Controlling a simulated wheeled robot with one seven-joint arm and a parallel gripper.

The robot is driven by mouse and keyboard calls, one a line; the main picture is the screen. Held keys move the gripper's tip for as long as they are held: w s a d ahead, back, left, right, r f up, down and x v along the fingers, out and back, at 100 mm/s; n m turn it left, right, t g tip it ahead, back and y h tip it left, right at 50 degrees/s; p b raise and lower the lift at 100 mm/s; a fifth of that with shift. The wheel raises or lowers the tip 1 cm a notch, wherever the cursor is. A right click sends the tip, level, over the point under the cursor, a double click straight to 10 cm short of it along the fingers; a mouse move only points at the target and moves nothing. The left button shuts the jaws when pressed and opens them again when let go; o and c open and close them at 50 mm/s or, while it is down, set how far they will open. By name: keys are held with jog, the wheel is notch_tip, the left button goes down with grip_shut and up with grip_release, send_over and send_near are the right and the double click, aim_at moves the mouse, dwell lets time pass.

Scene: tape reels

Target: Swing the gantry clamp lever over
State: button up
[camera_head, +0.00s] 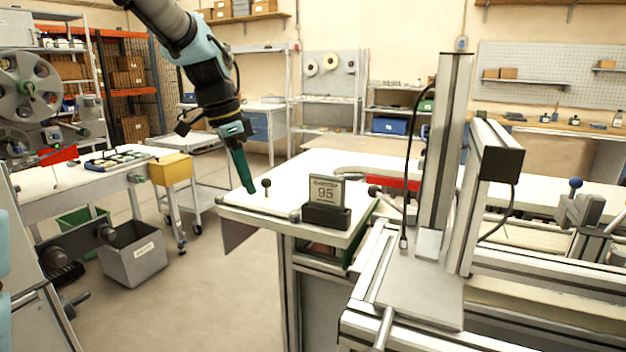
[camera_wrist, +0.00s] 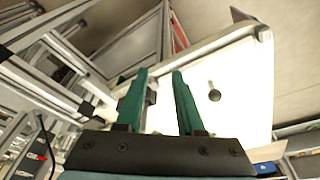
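The gantry (camera_head: 447,150) is an aluminium frame with a tall upright and rails at the right of the head view. A lever with a blue ball knob (camera_head: 575,183) stands on a grey block at its far right. A short black-knobbed lever (camera_head: 267,185) stands upright on the white table's corner; it also shows in the wrist view (camera_wrist: 213,95). I cannot tell for certain which is the gantry clamp lever. My gripper (camera_head: 249,188) points down beside the black knob, apart from it. In the wrist view its green fingers (camera_wrist: 160,72) are apart with nothing held.
The white table (camera_head: 240,200) bears a black stand with a "95" card (camera_head: 326,195). A red part (camera_head: 398,183) lies behind it. A tape reel machine (camera_head: 30,85) and bench stand at the left.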

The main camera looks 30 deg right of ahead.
jog(key=s+d+n, duration=0.1)
jog(key=n, duration=0.1)
jog(key=s+d+n, duration=0.1)
jog(key=n, duration=0.1)
jog(key=d+r+n+h, duration=0.1)
jog(key=n, duration=0.1)
jog(key=shift+s+d+p, duration=0.15)
jog(key=shift+s+p, duration=0.2)
jog(key=shift+s, duration=0.05)
jog(key=c, duration=0.5)
jog(key=s+d+n, duration=0.1)
jog(key=n, duration=0.1)
jog(key=s+d+n+h, duration=0.1)
jog(key=n, duration=0.2)
jog(key=s+d+r+n, duration=0.1)
jog(key=n, duration=0.2)
jog(key=shift+d+h+p, duration=0.3)
jog(key=shift+d+p, duration=0.05)
grip_shut()
jog(key=n+h+p, duration=0.1)
jog(key=n+h, duration=0.2)
jog(key=n, duration=2)
send_near(388, 201)
jog(key=w+d+f, duration=0.4)
jog(key=w+f, duration=0.1)
jog(key=shift+w, duration=0.3)
